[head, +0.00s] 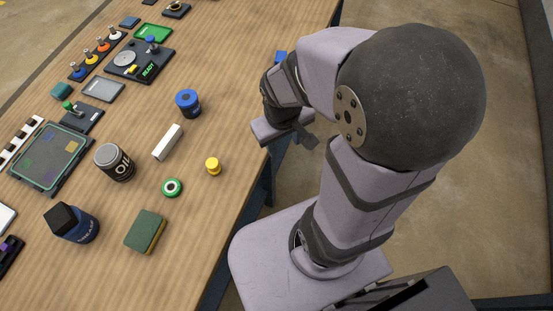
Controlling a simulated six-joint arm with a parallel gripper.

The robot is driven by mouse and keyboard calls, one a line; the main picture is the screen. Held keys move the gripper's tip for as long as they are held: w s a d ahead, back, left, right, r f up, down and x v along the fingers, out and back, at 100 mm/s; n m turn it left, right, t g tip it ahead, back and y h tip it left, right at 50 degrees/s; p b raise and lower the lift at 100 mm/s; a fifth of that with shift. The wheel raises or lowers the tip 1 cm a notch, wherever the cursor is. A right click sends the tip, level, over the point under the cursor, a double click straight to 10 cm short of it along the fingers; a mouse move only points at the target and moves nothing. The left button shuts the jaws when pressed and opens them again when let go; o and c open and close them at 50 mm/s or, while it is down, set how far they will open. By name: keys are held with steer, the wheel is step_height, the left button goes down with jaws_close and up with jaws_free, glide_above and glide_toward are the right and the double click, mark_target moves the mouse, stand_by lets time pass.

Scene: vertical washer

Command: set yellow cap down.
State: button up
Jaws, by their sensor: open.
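The yellow cap (213,166) stands on the wooden table near its right edge, with nothing touching it. My gripper (308,138) is up and to the right of the cap, by the table's edge and clear of the cap. Its jaws look apart and nothing shows between them. My own arm hides part of the gripper and the table edge behind it.
Near the cap are a green and white ring (172,187), a white block (168,141), a blue round container (188,103), an oil can (115,162) and a green sponge (145,231). Panels and trays fill the table's left side. Bare wood (240,105) lies above the cap.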

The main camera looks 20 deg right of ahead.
steer(key=shift+m+g+y, duration=0.4)
steer(key=shift+g+y, duration=0.2)
steer(key=shift+g, duration=0.2)
steer(key=s+a, duration=0.2)
steer(key=s, duration=0.1)
steer(key=s+a, duration=0.1)
steer(key=a, duration=0.1)
steer(key=shift+s+r, duration=0.2)
steer(key=shift+r, duration=0.05)
